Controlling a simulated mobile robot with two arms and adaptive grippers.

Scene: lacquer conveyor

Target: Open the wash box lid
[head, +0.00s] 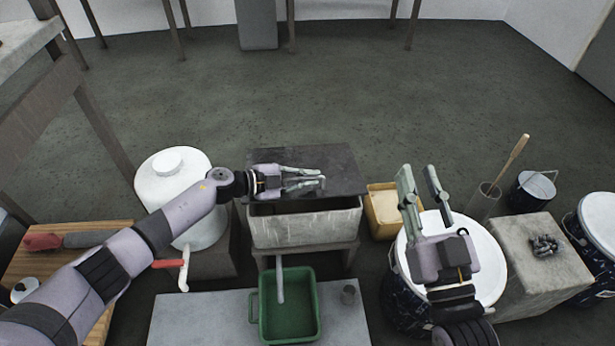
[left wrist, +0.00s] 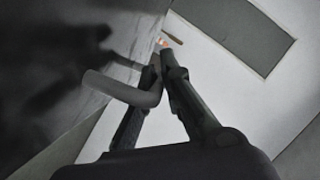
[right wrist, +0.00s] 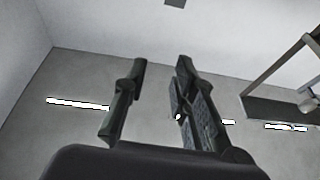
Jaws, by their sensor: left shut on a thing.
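The wash box (head: 304,230) is a pale grey trough on a stand in the middle of the head view. Its dark lid (head: 335,165) sits at its back, and a dark strip of the inside shows at the front, so the lid looks partly open. My left gripper (head: 322,182) is over the lid, shut on the lid handle. The left wrist view shows the grey bar handle (left wrist: 120,90) reaching from the lid (left wrist: 50,70) to the fingertips (left wrist: 162,65). My right gripper (head: 418,175) is open and empty, apart from the box, above the white-lidded drum.
A green basin (head: 302,320) stands on a grey slab in front of the box. A white pot (head: 160,187) is at its left, a yellow container (head: 380,222) at its right. A white-lidded drum (head: 488,265) stands under my right gripper.

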